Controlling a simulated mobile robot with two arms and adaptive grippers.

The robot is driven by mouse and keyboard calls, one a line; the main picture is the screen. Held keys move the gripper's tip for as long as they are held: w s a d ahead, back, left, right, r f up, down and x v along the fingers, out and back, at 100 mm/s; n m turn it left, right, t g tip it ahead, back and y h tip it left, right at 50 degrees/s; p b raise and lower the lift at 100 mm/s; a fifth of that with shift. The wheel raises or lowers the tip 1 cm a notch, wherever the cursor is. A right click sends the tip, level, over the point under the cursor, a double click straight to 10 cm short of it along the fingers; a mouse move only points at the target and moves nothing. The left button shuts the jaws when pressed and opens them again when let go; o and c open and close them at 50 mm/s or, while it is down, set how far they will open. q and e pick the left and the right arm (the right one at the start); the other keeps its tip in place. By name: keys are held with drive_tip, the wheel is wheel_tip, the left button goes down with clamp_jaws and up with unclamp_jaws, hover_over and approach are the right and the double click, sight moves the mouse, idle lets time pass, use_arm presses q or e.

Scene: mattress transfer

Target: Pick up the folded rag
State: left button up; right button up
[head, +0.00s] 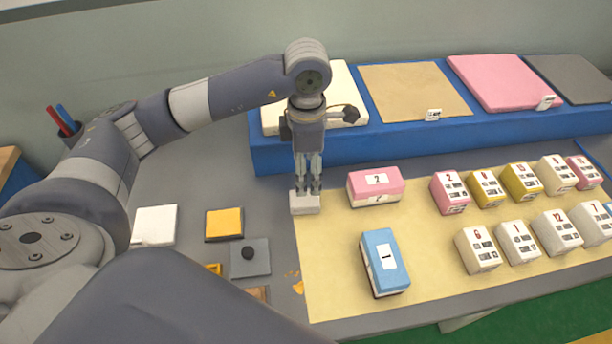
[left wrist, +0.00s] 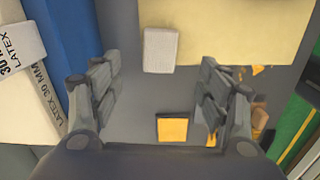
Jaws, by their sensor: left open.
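The folded rag (head: 305,205) is a small whitish rectangular block at the back left corner of the yellow mat. In the left wrist view the rag (left wrist: 160,50) has a woven texture and lies ahead of the fingers, toward the top of the picture. My left gripper (head: 308,188) points down just above and behind the rag in the head view. In the left wrist view my left gripper (left wrist: 165,98) is open with nothing between its fingers. Whether the fingertips touch the rag cannot be told. My right gripper is not in view.
A blue shelf (head: 270,155) with mattress pads runs behind. A pink block (head: 375,186) and a blue block (head: 385,262) stand on the yellow mat (head: 330,285), with several numbered blocks farther right. A white pad (head: 155,225) and a yellow sponge (head: 224,223) lie left.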

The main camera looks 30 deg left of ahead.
use_arm(q)
drive_tip(key=p, duration=0.1)
hover_over(304, 198)
drive_tip(key=f, duration=0.4)
drive_tip(key=shift+s+d+f, duration=0.1)
drive_tip(key=shift+d+f, duration=0.05)
drive_tip(key=shift+d, duration=0.2)
drive_tip(key=shift+f, duration=0.35)
drive_tip(key=f, duration=0.1)
drive_tip(key=f+p, duration=0.1)
drive_tip(key=f, duration=0.1)
drive_tip(key=f+p, duration=0.1)
drive_tip(key=shift+a+f, duration=0.3)
drive_tip(key=shift+f, duration=0.5)
drive_tip(key=shift+c, duration=0.5)
drive_tip(key=c, duration=0.9)
drive_tip(key=shift+o, duration=0.2)
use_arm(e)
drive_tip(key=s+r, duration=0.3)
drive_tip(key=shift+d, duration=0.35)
